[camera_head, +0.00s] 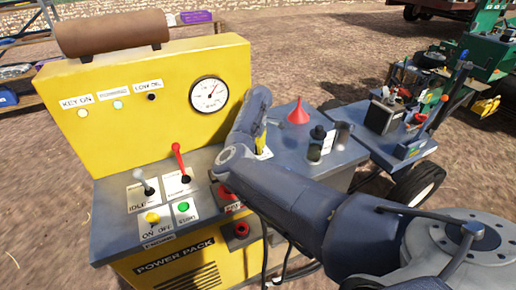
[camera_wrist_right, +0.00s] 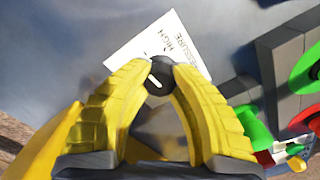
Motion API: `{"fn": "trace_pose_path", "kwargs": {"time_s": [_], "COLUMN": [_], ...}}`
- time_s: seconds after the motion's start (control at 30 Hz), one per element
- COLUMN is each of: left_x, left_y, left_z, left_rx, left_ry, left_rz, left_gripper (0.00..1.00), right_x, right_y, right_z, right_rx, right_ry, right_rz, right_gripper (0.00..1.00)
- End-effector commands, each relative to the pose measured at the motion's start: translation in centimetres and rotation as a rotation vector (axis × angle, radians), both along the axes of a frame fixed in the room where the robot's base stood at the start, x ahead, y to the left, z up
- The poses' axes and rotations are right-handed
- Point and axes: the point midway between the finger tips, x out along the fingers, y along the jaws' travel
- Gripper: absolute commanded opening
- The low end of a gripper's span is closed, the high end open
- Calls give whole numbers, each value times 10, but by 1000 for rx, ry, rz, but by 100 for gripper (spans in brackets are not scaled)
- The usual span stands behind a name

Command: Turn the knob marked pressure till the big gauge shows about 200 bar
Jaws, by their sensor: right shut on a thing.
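The big round gauge (camera_head: 209,93) has a white face and sits at the right of the yellow panel in the head view. Its needle appears to point up and to the right, but its numbers are too small to read. The small dark pressure knob (camera_wrist_right: 159,80) has a white mark and sits by a white label (camera_wrist_right: 172,43) reading "PRESSURE" and "HIGH". My right gripper (camera_wrist_right: 160,73) is shut on the knob, with a yellow finger on either side. In the head view the right gripper (camera_head: 262,142) is partly hidden by my arm, and the knob is hidden. My left gripper is not in view.
The grey power pack top holds a red lever (camera_head: 180,160), a grey lever (camera_head: 143,182), a yellow key switch (camera_head: 152,218) and a green button (camera_head: 183,207). A red funnel (camera_head: 299,113) and dark fittings (camera_head: 316,143) stand right of my gripper.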

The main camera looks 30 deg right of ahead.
Motion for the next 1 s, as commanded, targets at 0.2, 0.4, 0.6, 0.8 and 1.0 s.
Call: {"fn": "trace_pose_path", "kwargs": {"time_s": [0.2, 0.4, 0.6, 0.8, 1.0], "left_x": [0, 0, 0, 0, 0], "left_y": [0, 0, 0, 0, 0], "left_z": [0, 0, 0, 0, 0], "left_rx": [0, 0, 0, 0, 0], "left_ry": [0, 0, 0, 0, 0], "left_rz": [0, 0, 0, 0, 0], "left_gripper": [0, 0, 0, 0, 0], "right_x": [0, 0, 0, 0, 0], "right_y": [0, 0, 0, 0, 0], "right_z": [0, 0, 0, 0, 0], "right_rx": [-1, -1, -1, -1, -1], "right_ry": [1, 1, 1, 1, 1], "right_rz": [-91, -133, -143, -143, -142], "right_gripper": [0, 0, 0, 0, 35]}}
